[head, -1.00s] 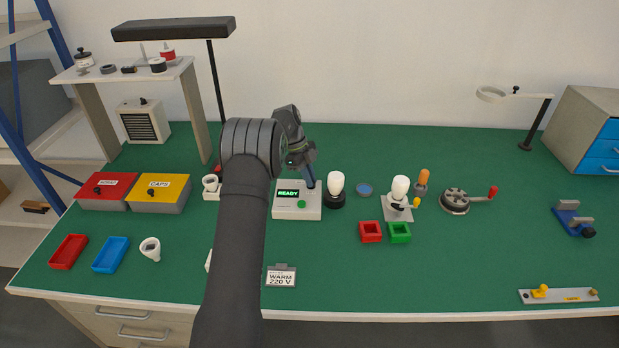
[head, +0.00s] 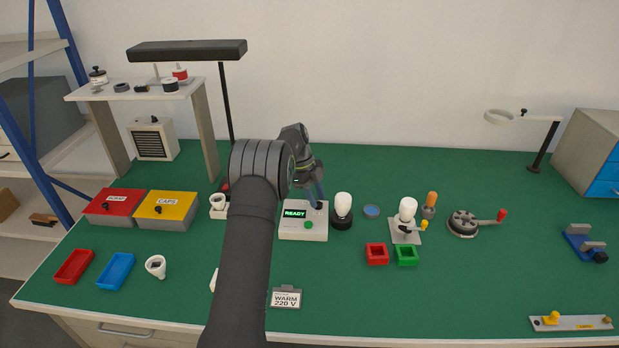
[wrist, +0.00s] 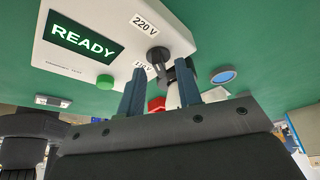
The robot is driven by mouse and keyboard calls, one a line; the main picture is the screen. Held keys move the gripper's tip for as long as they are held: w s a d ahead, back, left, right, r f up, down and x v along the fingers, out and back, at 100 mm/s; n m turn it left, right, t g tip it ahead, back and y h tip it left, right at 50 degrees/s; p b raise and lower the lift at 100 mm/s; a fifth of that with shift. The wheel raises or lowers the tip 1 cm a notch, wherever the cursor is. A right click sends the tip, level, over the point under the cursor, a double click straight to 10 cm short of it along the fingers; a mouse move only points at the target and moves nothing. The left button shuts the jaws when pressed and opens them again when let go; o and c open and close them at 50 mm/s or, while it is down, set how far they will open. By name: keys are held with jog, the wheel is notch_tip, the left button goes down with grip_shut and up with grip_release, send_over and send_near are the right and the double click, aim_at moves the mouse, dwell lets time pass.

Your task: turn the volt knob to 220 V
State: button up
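The white tester box (head: 303,232) stands mid-table with a lit READY display and a green button. In the wrist view, the dark volt knob (wrist: 157,56) sits on the box's right end, between a "220 V" label (wrist: 143,24) and a lower voltage label (wrist: 145,67), which is partly hidden by a finger. I cannot tell for certain which label the knob points to. My gripper (wrist: 161,80) is over this end of the box, its blue fingers apart with the knob showing in the gap between them. I see no clear contact. A card (head: 287,298) in front reads "WARM 220 V".
A white bulb in a dark base (head: 342,211) stands close to the box's right side. Beyond it are a blue disc (head: 371,211) and another bulb on a stand (head: 407,212). Red (head: 377,254) and green (head: 407,255) square holders lie in front. My arm hides some table left of the box.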

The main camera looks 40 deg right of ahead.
jog(key=v, duration=1.6)
jog(key=shift+r, duration=0.35)
jog(key=shift+w, duration=0.1)
jog(key=shift+f, duration=0.1)
jog(key=x, duration=1.7)
jog(key=shift+f, duration=0.15)
